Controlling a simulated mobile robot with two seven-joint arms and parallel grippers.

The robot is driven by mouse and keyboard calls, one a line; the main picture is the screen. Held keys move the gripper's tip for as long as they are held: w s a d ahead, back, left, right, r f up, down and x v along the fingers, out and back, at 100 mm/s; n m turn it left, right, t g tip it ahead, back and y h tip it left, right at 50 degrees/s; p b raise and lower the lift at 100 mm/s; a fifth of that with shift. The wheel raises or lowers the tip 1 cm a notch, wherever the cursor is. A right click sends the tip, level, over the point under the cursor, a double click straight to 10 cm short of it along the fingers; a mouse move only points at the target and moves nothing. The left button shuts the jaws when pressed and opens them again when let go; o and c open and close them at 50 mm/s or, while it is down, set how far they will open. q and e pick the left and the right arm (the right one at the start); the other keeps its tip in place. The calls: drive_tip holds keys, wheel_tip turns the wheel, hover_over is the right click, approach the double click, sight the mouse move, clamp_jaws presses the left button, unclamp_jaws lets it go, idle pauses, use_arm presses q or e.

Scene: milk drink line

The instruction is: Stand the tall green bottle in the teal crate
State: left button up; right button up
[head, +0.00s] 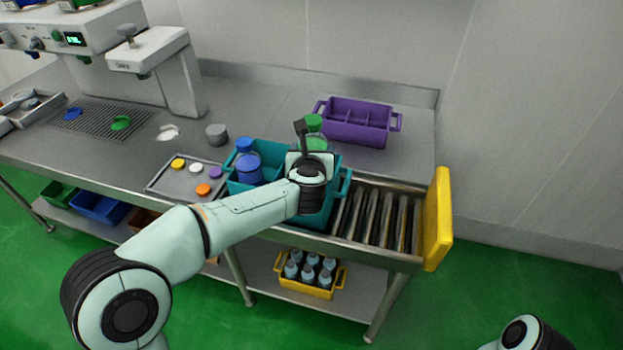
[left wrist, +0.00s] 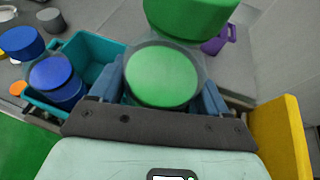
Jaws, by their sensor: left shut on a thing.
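My left gripper (head: 309,157) is shut on the tall green bottle (head: 313,143), which has a green cap (head: 314,122). The bottle looks about upright over the right part of the teal crate (head: 318,217). Its base is hidden, so I cannot tell whether it touches the crate floor. In the left wrist view the bottle (left wrist: 162,78) sits between the two fingers, with the teal crate (left wrist: 95,50) behind and to the left. A blue-capped bottle (head: 248,170) stands in the left part of the crate. My right gripper is out of view.
The crate stands on the counter at the left end of a roller conveyor (head: 378,218), which has a yellow end stop (head: 438,220). A purple divided crate (head: 357,124) is behind. A tray (head: 160,184) with coloured caps and a grey cup (head: 216,134) are to the left.

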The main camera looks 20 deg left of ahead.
use_arm(q)
drive_tip(key=shift+f+b, duration=0.8)
drive_tip(key=shift+f, duration=2.4)
